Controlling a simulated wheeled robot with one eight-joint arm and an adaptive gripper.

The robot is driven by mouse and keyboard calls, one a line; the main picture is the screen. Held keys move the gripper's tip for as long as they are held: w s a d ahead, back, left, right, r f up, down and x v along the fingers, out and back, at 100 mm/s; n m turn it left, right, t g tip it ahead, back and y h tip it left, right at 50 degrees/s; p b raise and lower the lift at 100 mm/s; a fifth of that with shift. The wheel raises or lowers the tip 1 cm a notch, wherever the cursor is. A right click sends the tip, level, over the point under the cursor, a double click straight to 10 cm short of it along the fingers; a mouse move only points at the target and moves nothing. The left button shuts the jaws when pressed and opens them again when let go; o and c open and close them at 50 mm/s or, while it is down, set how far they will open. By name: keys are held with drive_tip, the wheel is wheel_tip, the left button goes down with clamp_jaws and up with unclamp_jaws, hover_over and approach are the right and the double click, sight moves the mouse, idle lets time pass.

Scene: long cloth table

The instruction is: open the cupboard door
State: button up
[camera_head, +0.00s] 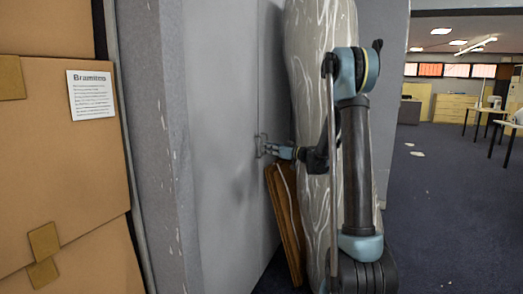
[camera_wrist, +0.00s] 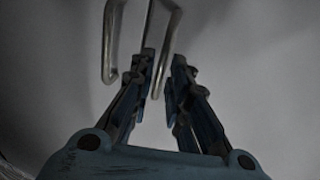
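The cupboard door (camera_head: 225,150) is a tall flat grey panel in the head view. It appears shut, though its edges are partly hidden. A small metal handle (camera_head: 261,146) sticks out from it. In the wrist view, bent metal bars of the handle (camera_wrist: 108,60) show at the top. My gripper (camera_head: 273,151) is at the handle. In the wrist view, my gripper (camera_wrist: 164,60) has its two fingers apart, with one bar (camera_wrist: 173,30) reaching down between them. I cannot tell whether either finger touches it.
Cardboard boxes (camera_head: 70,160) are stacked at the left. A wrapped pale object (camera_head: 305,40) stands behind my arm, close to the door. A brown wooden board (camera_head: 284,215) leans below my gripper. Open floor (camera_head: 440,220) lies to the right, with desks (camera_head: 488,112) farther back.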

sight(262, 154)
drive_tip(key=shift+x, duration=1.9)
clamp_jaws()
drive_tip(key=shift+w, duration=0.1)
